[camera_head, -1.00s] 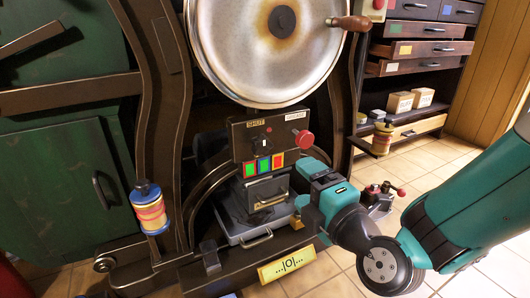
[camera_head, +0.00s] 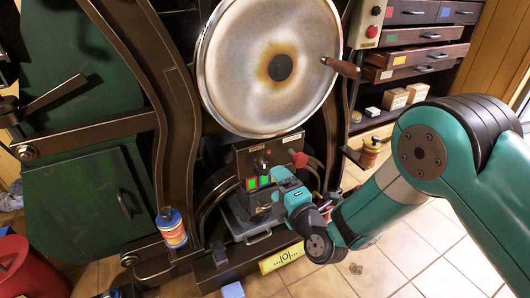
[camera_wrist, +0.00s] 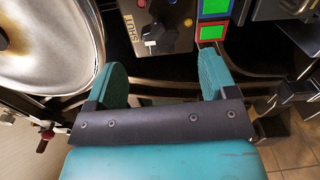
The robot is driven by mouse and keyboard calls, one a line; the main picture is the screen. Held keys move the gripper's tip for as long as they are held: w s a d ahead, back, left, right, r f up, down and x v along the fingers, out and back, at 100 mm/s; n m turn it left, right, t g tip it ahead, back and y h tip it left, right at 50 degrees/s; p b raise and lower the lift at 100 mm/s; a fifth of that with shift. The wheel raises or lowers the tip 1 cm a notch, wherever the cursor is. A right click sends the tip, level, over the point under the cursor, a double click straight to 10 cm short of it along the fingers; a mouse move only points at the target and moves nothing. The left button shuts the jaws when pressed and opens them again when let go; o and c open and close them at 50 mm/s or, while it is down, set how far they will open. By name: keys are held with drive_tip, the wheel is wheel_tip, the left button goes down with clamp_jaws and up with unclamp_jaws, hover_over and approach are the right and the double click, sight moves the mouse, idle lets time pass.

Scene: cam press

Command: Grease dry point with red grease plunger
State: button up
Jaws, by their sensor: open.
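My gripper (camera_head: 276,184) is in front of the press, just below its control panel (camera_head: 272,150). In the wrist view my gripper (camera_wrist: 162,78) has its two teal fingers wide apart with nothing between them. The panel's dark lower edge lies beyond the fingertips. I cannot tell which thing is the red grease plunger, nor which spot is the dry point.
The large round metal disc (camera_head: 270,68) with a wooden handle (camera_head: 341,67) is above the panel. A red knob (camera_head: 299,160) sticks out at the panel's right. A drawer handle (camera_head: 257,237) is below. A red bin (camera_head: 32,268) is at lower left. Tiled floor (camera_head: 415,262) is open at right.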

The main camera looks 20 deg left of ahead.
sight(266, 171)
drive_tip(key=shift+w+a+r+p, duration=0.4)
drive_tip(key=shift+w+a+p, duration=0.35)
drive_tip(key=shift+p, duration=1.95)
drive_tip(key=shift+w+a+f, duration=0.1)
drive_tip(key=shift+a+f, duration=0.1)
drive_tip(key=shift+a, duration=0.15)
drive_tip(key=x, duration=0.2)
drive_tip(key=f+x, duration=0.1)
drive_tip(key=x, duration=0.1)
drive_tip(key=shift+b, duration=0.3)
drive_tip(key=shift+w+a+r, duration=0.3)
drive_tip(key=shift+w+a, duration=0.1)
drive_tip(key=shift+w, duration=0.1)
drive_tip(key=c, duration=0.9)
